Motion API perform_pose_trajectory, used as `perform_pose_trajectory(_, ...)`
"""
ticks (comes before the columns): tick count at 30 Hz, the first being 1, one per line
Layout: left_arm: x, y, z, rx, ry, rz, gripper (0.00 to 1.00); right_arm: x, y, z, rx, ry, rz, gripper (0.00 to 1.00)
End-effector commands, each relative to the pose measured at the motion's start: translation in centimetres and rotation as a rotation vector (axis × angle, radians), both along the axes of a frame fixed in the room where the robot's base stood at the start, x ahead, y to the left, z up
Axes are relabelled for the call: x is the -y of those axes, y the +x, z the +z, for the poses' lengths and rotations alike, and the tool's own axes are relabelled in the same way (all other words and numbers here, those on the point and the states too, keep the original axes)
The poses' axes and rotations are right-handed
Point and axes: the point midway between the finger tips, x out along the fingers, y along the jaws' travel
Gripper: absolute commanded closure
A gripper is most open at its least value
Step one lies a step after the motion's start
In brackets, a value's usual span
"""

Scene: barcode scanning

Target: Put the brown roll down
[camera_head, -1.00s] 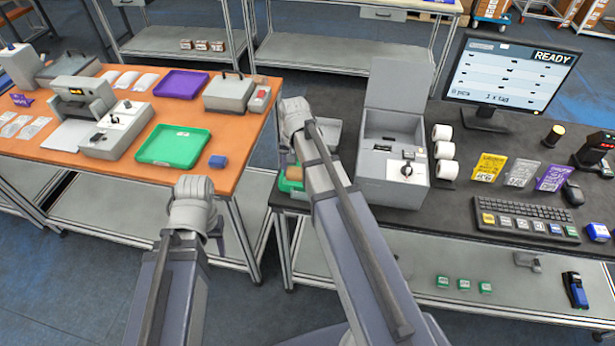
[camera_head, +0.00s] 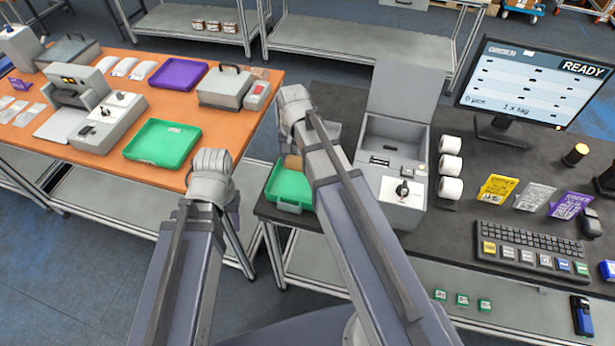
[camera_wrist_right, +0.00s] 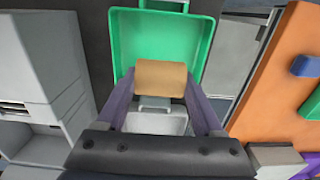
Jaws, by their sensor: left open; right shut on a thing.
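The brown roll (camera_wrist_right: 161,78) is held between the purple fingers of my right gripper (camera_wrist_right: 160,84). In the right wrist view it overlaps the near part of a green tray (camera_wrist_right: 163,35); I cannot tell whether it touches the tray. In the head view a bit of the brown roll (camera_head: 293,162) shows beside my right arm, by the back of the green tray (camera_head: 290,187) on the dark table. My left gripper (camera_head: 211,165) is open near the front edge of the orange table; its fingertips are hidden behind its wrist.
A grey box machine (camera_head: 397,150) with a raised lid stands right of the tray. White rolls (camera_head: 450,167), a keyboard (camera_head: 530,245) and a monitor (camera_head: 533,83) lie further right. The orange table (camera_head: 110,172) holds another green tray (camera_head: 162,144) and a purple tray (camera_head: 179,74).

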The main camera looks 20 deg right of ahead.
Motion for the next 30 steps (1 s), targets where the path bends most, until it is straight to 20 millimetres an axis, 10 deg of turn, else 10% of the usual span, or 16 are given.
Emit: perform_pose_trajectory(30, 0.0, 0.0, -6.4, 0.0, 0.0, 0.002, 0.5, 0.0, 0.0, -6.4, 0.0, 0.0, 0.001, 0.84)
